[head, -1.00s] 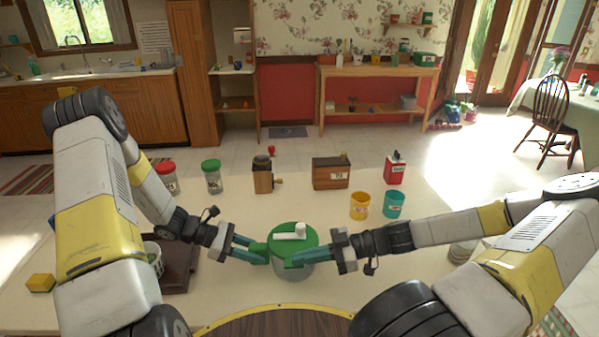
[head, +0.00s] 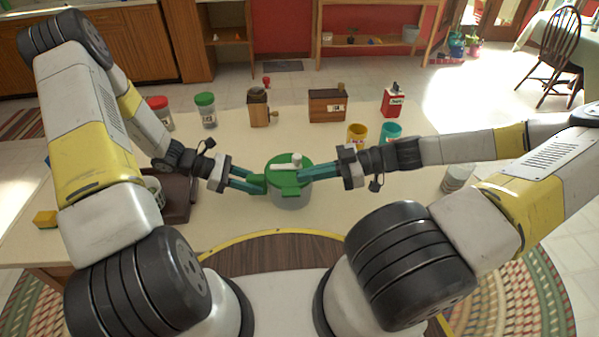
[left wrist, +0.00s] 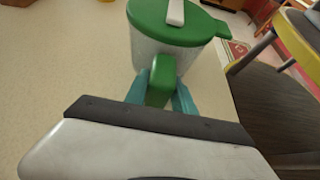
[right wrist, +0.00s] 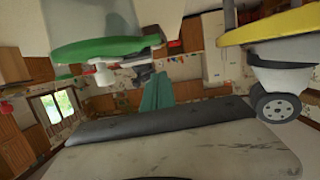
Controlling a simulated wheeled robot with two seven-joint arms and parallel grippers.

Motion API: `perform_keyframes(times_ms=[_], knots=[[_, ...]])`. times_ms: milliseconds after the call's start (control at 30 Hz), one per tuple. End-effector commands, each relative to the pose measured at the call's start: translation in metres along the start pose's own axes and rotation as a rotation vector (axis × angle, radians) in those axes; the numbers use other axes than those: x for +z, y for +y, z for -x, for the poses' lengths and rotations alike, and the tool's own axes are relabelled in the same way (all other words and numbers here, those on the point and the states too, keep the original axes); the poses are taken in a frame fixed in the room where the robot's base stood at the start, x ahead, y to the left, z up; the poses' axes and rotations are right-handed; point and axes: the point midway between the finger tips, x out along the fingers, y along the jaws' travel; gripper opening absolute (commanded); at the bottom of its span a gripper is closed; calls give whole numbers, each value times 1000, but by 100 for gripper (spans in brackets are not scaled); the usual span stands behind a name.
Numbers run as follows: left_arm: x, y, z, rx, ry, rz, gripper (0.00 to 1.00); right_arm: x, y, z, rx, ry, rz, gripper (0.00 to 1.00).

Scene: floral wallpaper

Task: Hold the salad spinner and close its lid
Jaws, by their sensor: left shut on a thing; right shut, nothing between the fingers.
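The salad spinner (head: 291,200) is a pale bowl with a green lid (head: 281,178) standing upright on the table. A white crank with a knob (head: 296,158) tops the lid, which lies on the bowl; I cannot tell if it is fully seated. My left gripper (left wrist: 160,92) is shut on the spinner's green side handle (left wrist: 161,76). My right gripper (head: 308,173) is shut and empty at the lid's right side, close to the green front tab (head: 290,191). The right wrist view shows its teal fingers (right wrist: 158,90) by the lid's edge; contact is unclear.
Two jars (head: 205,111), a grinder (head: 259,108), a wooden box (head: 327,106), a red tin (head: 392,100) and yellow and teal cups (head: 390,132) stand farther back. A dark tray (head: 178,197) and sponge (head: 45,219) are left, a pale container (head: 457,178) right.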

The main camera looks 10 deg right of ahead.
Motion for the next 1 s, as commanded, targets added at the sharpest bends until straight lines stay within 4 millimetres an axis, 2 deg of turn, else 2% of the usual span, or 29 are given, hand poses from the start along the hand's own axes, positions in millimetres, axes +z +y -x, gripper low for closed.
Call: perform_keyframes(times_ms=[100,300,500,767,800,900,1000], knots=[[0,0,0,0,1,-1,0,1,1,30,5,-2,0,0],[0,0,0,0,1,-1,0,0,1,64,2,0,0,0],[0,0,0,0,1,-1,0,0,0,78,0,2,0,0],[0,0,0,0,1,-1,0,-1,0,78,-2,3,0,0],[0,0,0,0,1,-1,39,-1,0,78,-2,3,0,0],[0,0,0,0,1,-1,56,-1,0,78,-2,3,0,0],[0,0,0,0,1,-1,56,0,0,78,-2,3,0,0]])
